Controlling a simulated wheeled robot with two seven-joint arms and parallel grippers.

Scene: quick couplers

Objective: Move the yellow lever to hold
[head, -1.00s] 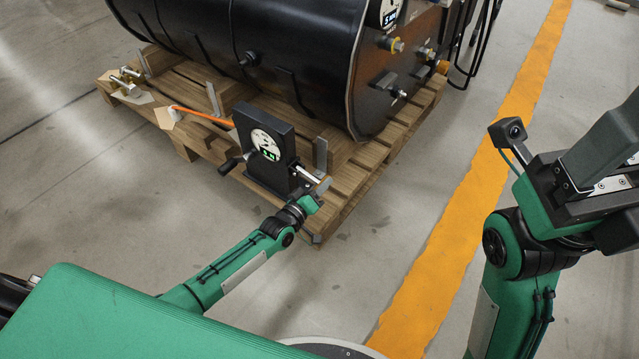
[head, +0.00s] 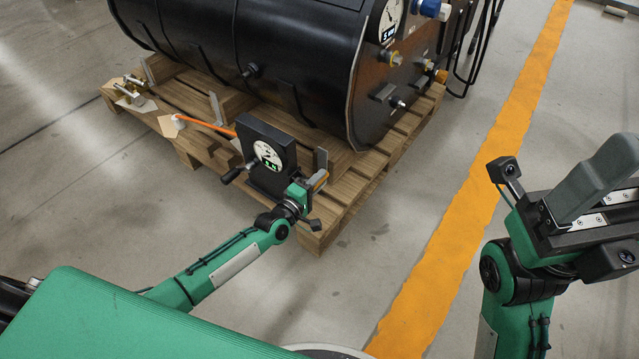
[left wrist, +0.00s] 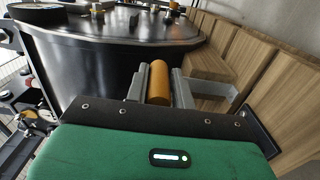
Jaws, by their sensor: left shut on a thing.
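The yellow lever (left wrist: 159,83) shows in the left wrist view as a yellow-orange cylindrical grip between my two grey fingers. My left gripper (left wrist: 158,88) is shut on it. In the head view, my left gripper (head: 317,183) is at the right side of a black gauge stand (head: 283,148), and it mostly hides the lever. The stand has a round white dial with a small green readout. My right gripper (head: 607,205) is at the right edge, partly cut off, far from the lever; its opening is unclear.
The stand sits on a wooden pallet (head: 340,206), in front of a large black tank (head: 290,60). A black crank handle (head: 232,175) sticks out at its left. An orange hose (head: 208,127) and upright metal brackets are nearby. The floor around the orange stripe (head: 455,225) is clear.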

